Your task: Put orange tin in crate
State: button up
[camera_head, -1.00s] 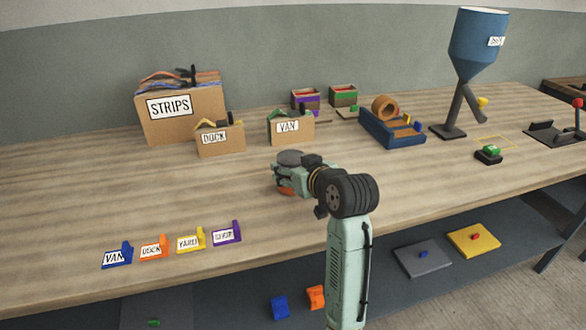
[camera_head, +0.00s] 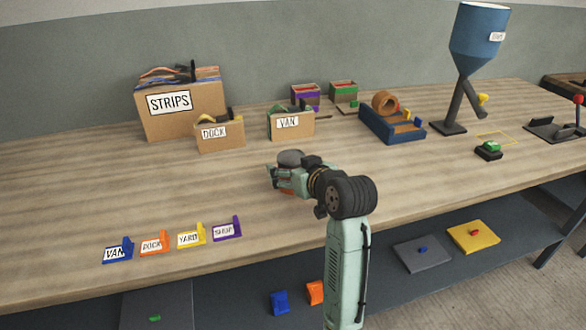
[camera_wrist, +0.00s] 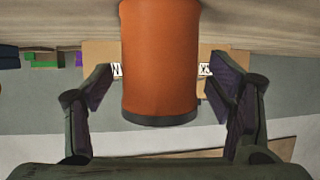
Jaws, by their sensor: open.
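The orange tin (camera_wrist: 160,60) stands between the two spread fingers of my gripper (camera_wrist: 160,78) in the wrist view, with a gap on both sides. My gripper is open and around the tin without gripping it. In the head view my gripper (camera_head: 284,177) is low over the middle of the bench and hides most of the tin; its dark grey top (camera_head: 291,157) shows above the fingers. Small brown boxes labelled DOCK (camera_head: 220,140) and VAN (camera_head: 291,126) stand behind it. I cannot tell which container is the crate.
A large STRIPS box (camera_head: 182,120) stands at the back left. A blue tray (camera_head: 392,128) and a blue hopper (camera_head: 477,45) stand to the right. Several label cards (camera_head: 154,244) line the front left edge. The bench left of my gripper is clear.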

jog(key=shift+r, duration=0.2)
jog(key=shift+s+d+r, duration=0.1)
jog(key=shift+s+d, duration=0.05)
jog(key=shift+s, duration=0.05)
jog(key=b+v, duration=0.1)
jog(key=v, duration=1)
jog(key=shift+s+b, duration=0.2)
jog(key=shift+b, duration=0.15)
